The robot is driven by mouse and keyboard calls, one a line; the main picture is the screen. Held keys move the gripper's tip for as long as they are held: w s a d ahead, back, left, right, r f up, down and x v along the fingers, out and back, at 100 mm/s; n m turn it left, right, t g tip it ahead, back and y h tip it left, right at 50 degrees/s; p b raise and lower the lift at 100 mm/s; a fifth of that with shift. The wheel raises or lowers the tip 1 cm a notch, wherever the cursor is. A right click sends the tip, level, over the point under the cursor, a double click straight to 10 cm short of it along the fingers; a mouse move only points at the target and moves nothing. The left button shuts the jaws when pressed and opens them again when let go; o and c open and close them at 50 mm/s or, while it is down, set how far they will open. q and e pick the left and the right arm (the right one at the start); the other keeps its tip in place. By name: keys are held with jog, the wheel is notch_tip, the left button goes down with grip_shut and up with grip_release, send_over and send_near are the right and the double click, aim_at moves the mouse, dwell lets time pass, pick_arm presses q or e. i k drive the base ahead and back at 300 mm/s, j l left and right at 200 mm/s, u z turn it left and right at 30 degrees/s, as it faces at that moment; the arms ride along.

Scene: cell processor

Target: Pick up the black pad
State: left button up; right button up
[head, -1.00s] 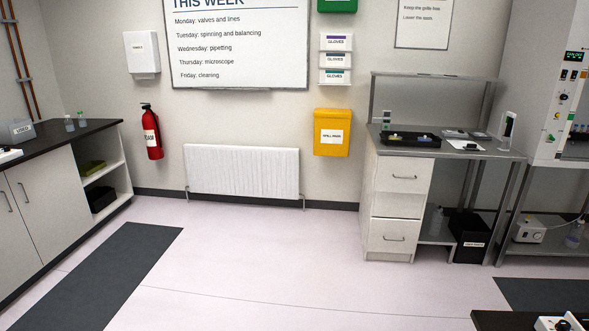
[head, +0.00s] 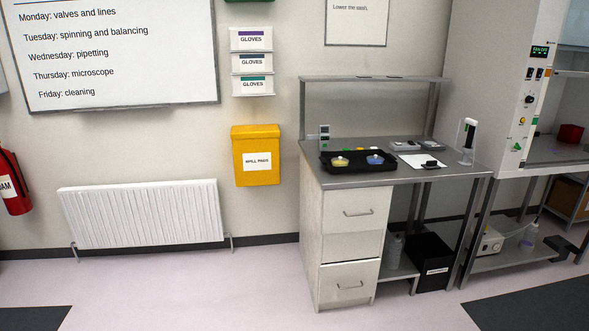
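A small dark item (head: 430,164) lies on a white sheet (head: 412,160) on the grey metal worktop (head: 375,180); it may be the black pad, but it is too small to be sure. To its left a black tray (head: 332,168) holds a yellowish round item (head: 340,161) and a blue one (head: 375,159). Neither of my grippers is in view.
A white drawer unit (head: 350,240) and a black bin (head: 432,262) stand under the worktop. A white device (head: 468,140) stands at its right end. A cabinet with controls (head: 530,110) is at the right. The floor (head: 210,290) in front is clear.

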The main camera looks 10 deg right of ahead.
aim_at(429, 164)
jog(key=i+j+z, duration=0.1)
jog(key=i+z, duration=0.3)
jog(key=i, duration=0.15)
jog(key=i+j+z, duration=0.25)
jog(key=i+z, duration=0.2)
jog(key=i+j+z, duration=0.4)
jog(key=i+j, duration=0.1)
jog(key=i, duration=0.1)
